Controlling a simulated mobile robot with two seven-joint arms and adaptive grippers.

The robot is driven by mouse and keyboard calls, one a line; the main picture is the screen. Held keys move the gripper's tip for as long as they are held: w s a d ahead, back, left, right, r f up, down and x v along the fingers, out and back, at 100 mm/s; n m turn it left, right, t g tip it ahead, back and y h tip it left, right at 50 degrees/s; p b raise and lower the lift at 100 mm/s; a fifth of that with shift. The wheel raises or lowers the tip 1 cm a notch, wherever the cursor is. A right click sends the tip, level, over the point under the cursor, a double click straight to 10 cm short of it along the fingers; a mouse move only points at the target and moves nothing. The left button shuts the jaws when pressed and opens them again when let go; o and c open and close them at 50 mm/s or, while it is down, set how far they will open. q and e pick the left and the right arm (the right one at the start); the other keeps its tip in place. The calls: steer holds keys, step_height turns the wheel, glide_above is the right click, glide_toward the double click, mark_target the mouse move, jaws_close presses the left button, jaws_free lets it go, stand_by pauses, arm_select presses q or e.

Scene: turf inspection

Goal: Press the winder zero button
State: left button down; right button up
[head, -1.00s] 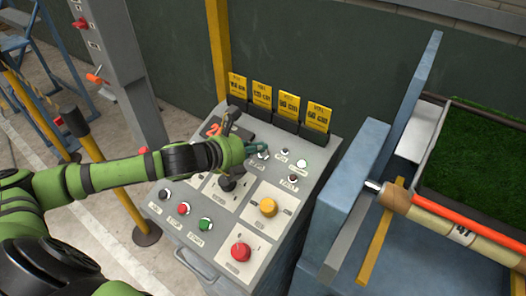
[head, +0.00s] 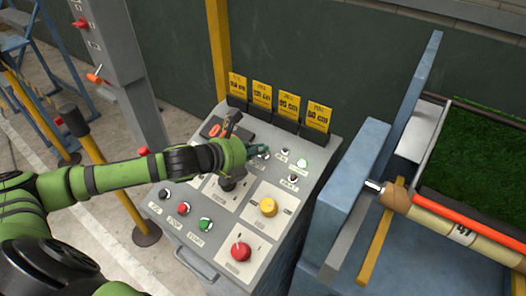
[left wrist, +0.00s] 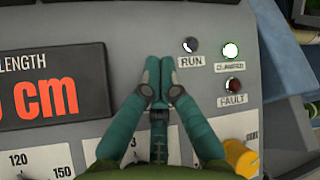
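The control panel (head: 262,217) is a sloped grey console with buttons, lamps and a black length display (head: 213,129). In the left wrist view, the display (left wrist: 52,88) reads "LENGTH" with orange characters ending in "cm"; its left part is cut off. My left gripper (head: 263,152) is over the upper part of the panel, right of the display. In the left wrist view, its teal fingers (left wrist: 159,64) are together with nothing visible between them. The tips are at or just above the panel; contact cannot be told. No winder zero button is visible; the fingers cover that spot.
RUN (left wrist: 190,45), lit CLAMPED (left wrist: 230,50) and FAULT (left wrist: 233,86) lamps sit right of the fingers. A yellow knob (head: 268,207), red mushroom button (head: 241,251) and black lever (head: 229,183) stand up nearby. Yellow cards (head: 285,105) line the back edge.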

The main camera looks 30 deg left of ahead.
mark_target(255, 164)
arm_select(q)
steer(key=shift+r, duration=0.1)
steer(key=shift+s+a+r+p, duration=0.1)
steer(key=shift+s+r+p, duration=0.2)
steer(key=shift+r+p, duration=0.5)
steer(key=shift+s+r+p, duration=0.2)
steer(key=shift+r+p, duration=0.4)
steer(key=shift+r, duration=0.05)
steer(key=shift+s+r+p, duration=0.2)
steer(key=shift+r+p, duration=0.4)
steer(key=shift+s+a+r+p, duration=0.1)
steer(key=shift+s+r+p, duration=0.15)
steer(key=shift+r+p, duration=0.25)
steer(key=shift+s+r+p, duration=0.2)
steer(key=shift+r+p, duration=0.1)
steer(key=shift+r, duration=0.25)
steer(key=shift+f, duration=0.1)
